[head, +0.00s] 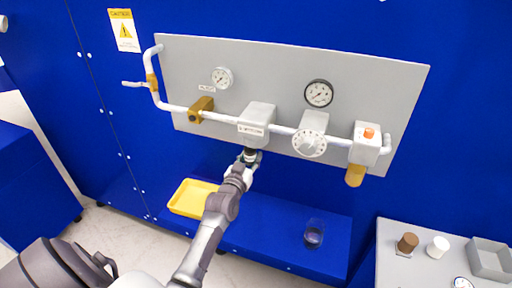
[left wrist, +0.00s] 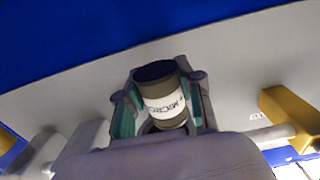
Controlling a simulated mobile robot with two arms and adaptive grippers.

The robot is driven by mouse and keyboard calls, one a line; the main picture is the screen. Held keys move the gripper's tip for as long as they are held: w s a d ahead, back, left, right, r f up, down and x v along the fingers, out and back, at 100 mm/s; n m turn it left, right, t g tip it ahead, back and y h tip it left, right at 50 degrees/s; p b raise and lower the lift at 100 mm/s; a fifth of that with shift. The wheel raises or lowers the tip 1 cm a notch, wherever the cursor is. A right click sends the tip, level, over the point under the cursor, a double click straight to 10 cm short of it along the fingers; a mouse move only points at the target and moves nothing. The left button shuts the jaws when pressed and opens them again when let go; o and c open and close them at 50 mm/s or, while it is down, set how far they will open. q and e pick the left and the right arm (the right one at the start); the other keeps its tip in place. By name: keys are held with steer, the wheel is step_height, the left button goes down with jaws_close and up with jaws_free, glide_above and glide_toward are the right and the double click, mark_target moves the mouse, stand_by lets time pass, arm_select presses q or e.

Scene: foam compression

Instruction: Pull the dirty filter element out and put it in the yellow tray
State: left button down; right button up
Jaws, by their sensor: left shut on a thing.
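My left gripper (head: 248,158) is just below the grey filter housing (head: 257,117) on the pipe. In the left wrist view its two fingers with green pads (left wrist: 160,108) are shut around the filter element, a dark cylinder (left wrist: 154,72) with a white lettered band. In the head view only a small dark part of the element (head: 249,151) shows under the housing. The yellow tray (head: 173,208) lies on the blue ledge, left of my forearm, and looks empty. My right gripper is not in view.
A clear cup (head: 314,233) with a dark bottom stands on the blue ledge (head: 275,232). A grey table at right holds a brown cylinder (head: 407,242), a white cylinder (head: 438,247) and a grey bin (head: 490,260). Gauges and valves sit along the pipe.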

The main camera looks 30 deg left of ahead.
arm_select(q)
steer(key=s+a+b, duration=0.1)
steer(key=s+a, duration=0.3)
steer(key=a, duration=0.5)
steer(key=s+a+b, duration=0.2)
steer(key=s+a, duration=0.3)
steer(key=a, duration=0.4)
